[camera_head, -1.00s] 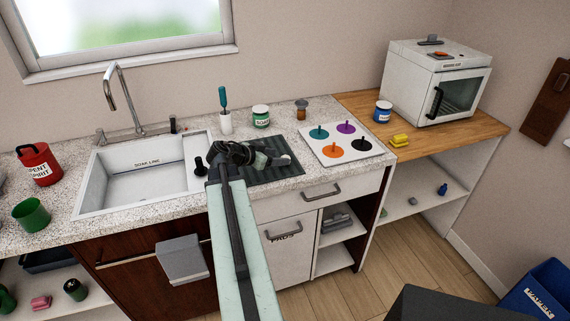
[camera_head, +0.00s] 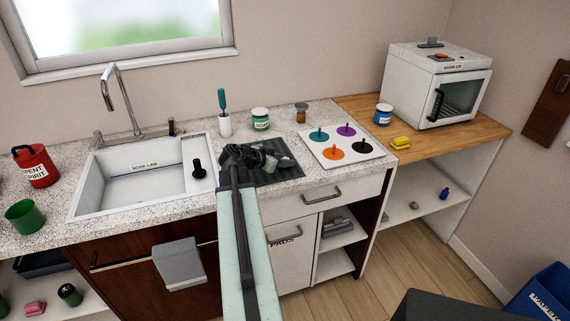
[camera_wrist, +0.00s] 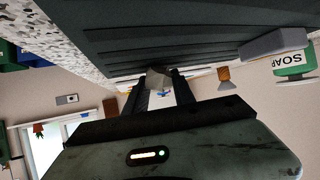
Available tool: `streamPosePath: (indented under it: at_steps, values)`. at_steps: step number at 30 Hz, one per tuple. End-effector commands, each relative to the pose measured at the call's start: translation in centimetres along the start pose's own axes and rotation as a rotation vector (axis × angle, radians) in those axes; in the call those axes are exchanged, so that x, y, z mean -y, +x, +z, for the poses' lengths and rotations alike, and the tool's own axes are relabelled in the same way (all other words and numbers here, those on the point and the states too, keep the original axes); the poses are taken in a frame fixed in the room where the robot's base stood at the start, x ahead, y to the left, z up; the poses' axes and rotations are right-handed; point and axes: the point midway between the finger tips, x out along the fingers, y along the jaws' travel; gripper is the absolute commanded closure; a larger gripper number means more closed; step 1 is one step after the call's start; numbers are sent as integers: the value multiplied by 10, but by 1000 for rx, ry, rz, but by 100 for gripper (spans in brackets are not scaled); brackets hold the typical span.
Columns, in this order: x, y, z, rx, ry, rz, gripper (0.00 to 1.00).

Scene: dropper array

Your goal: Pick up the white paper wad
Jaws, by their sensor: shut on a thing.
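In the wrist view a small pale grey-white lump, which looks like the paper wad (camera_wrist: 158,78), sits between the fingertips of my gripper (camera_wrist: 160,92). The fingers are shut on it, close to the dark ribbed mat. In the head view my gripper (camera_head: 285,162) is low over the dark ribbed mat (camera_head: 287,176) on the counter, right of the sink. The wad cannot be made out there. Whether it still touches the mat cannot be told.
The sink (camera_head: 140,185) is to the left. A green-labelled jar (camera_head: 260,119) and a cup with a teal-handled tool (camera_head: 224,125) stand behind the mat. A white board with coloured discs (camera_head: 370,153) lies to the right. A grey block (camera_wrist: 272,42) shows near the soap jar.

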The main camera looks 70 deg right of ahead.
Motion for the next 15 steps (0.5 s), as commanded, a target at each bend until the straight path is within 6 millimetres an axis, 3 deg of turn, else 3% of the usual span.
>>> streamPosePath:
  at_steps: [8, 15]
  values:
    - [0, -3, -7, 0, 0, 1, 100]
    - [0, -23, -44, 0, 1, 1, 100]
